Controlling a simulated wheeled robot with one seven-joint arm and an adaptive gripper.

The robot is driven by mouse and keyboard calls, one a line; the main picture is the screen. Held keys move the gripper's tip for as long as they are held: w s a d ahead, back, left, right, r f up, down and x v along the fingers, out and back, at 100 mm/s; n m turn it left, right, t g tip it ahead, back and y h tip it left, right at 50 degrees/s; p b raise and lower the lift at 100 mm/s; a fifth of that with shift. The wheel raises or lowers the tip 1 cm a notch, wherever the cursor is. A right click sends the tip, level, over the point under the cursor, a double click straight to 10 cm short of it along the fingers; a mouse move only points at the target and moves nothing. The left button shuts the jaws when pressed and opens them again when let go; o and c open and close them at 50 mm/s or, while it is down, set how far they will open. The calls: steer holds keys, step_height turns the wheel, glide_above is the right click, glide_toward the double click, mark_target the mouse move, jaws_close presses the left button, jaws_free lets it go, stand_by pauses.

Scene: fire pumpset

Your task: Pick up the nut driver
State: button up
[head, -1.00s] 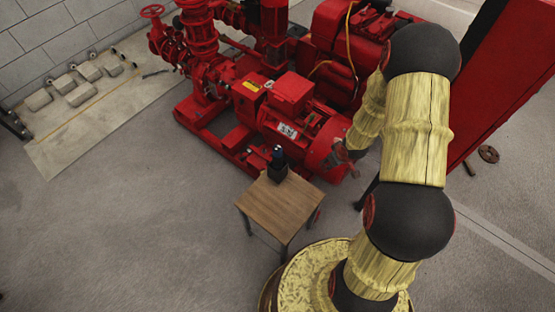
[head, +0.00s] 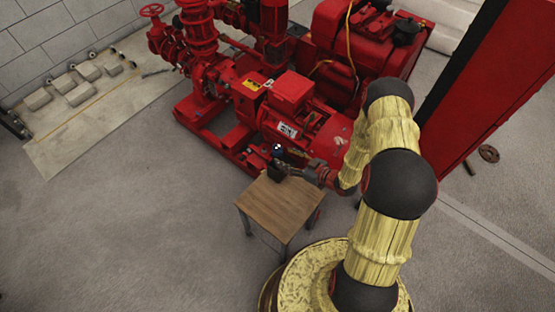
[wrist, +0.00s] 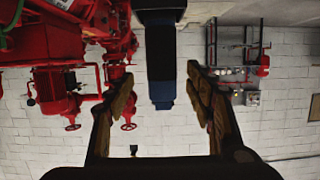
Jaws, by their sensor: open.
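The nut driver (head: 277,149) stands upright in a small black holder (head: 278,170) on the wooden table (head: 280,205). In the wrist view the nut driver (wrist: 160,75) shows as a dark shaft-like body with a blue part, between my fingers. My gripper (head: 288,168) reaches in from the right, low over the table's back edge. In the wrist view my gripper (wrist: 158,88) is open, with one finger on each side of the nut driver and a gap on both sides. How deep the fingers reach around it is hard to tell.
A red pumpset (head: 300,120) stands right behind the table. A tall red cabinet (head: 485,90) is at the right. The floor left of the table is clear. The wrist view is upside down and shows a white block wall (wrist: 260,125) with pipes.

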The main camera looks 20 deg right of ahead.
mark_target(279, 156)
steer(key=x, duration=0.1)
steer(key=b+x, duration=0.1)
steer(key=x, duration=0.2)
steer(key=shift+a+f+b, duration=0.25)
steer(key=shift+f+b, duration=0.1)
steer(key=shift+w+a, duration=0.15)
steer(key=shift+w, duration=0.15)
steer(key=c, duration=0.4)
steer(key=c, duration=1)
